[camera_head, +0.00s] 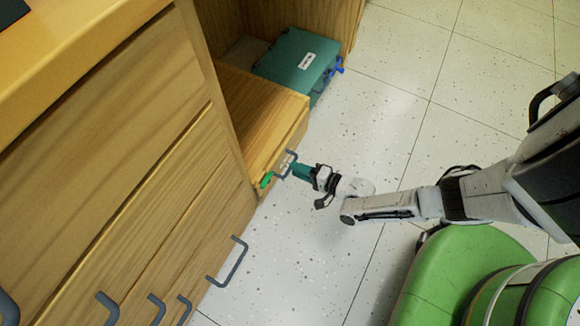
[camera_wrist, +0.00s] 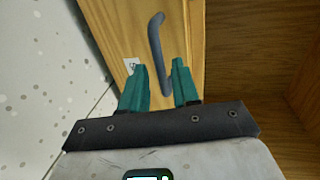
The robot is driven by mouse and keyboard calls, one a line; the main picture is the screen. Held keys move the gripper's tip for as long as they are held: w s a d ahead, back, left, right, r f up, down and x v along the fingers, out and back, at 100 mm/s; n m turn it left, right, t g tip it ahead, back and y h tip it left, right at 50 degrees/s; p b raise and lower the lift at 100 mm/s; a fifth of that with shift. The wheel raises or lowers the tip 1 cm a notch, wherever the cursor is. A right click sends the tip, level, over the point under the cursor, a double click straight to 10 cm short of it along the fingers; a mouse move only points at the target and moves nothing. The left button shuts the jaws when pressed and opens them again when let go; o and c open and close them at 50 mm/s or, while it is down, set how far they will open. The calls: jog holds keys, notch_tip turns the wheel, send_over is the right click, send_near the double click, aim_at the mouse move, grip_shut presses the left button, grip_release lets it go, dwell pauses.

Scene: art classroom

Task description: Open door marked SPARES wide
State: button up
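A light wooden front (camera_wrist: 110,20) with a grey bar handle (camera_wrist: 157,45) fills the middle of the wrist view. A small white label (camera_wrist: 131,65) is on it beside the handle, mostly hidden by a finger; I cannot read the word SPARES. In the head view the handle (camera_head: 289,163) is on the low wooden unit (camera_head: 262,108) at the cabinet's foot. My gripper (camera_head: 297,170) is at this handle. In the wrist view its two teal fingers (camera_wrist: 160,80) stand apart, with the handle's lower end between them. I see a gap beside the bar, so it is not clamped.
A teal box (camera_head: 298,58) with a white label lies behind the unit, a blue piece (camera_head: 338,66) at its side. A green piece (camera_head: 266,180) is by the handle. Drawers with grey handles (camera_head: 238,262) are at left. Speckled floor (camera_head: 400,110) is open at right.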

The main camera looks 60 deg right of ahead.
jog(key=shift+b+x, duration=0.4)
jog(key=shift+x, duration=1.25)
jog(key=shift+c, duration=0.4)
grip_shut()
